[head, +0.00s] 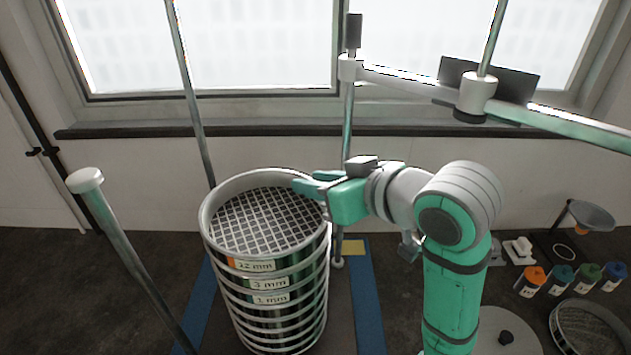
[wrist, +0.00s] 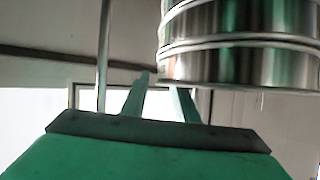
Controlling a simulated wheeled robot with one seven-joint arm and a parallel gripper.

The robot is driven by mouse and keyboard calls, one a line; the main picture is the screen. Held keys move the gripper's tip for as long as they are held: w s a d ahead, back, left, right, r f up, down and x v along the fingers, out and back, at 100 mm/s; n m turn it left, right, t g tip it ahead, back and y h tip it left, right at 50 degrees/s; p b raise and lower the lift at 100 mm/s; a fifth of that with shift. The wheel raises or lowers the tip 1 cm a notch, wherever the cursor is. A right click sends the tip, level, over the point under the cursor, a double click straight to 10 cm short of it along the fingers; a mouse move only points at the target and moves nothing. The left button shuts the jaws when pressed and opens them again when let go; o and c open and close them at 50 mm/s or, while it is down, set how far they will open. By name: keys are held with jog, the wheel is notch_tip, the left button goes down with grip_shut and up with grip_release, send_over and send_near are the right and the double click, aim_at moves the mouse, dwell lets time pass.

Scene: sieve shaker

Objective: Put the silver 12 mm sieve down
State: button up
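The silver 12 mm sieve (head: 222,259) is at the top of a round stack in the head view, its mesh facing up. It looks level and in line with the 3 mm sieve (head: 233,281) below it. My gripper (head: 307,185) is at its right-hand far rim, with fingers reaching over the rim. In the wrist view my gripper's two fingers (wrist: 160,93) stand apart, with a visible gap between them. The steel sieve wall (wrist: 205,59) is at their upper right and hides the right fingertip. I cannot tell whether a finger touches the rim.
The 1 mm sieve (head: 240,299) and several others are lower in the stack. A post with a white cap (head: 85,180) stands at left, and thin rods rise behind. Several coloured-cap bottles (head: 533,279) and another round sieve (head: 585,330) are at right. A window sill (head: 270,130) runs behind.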

jog(key=v, duration=1.2)
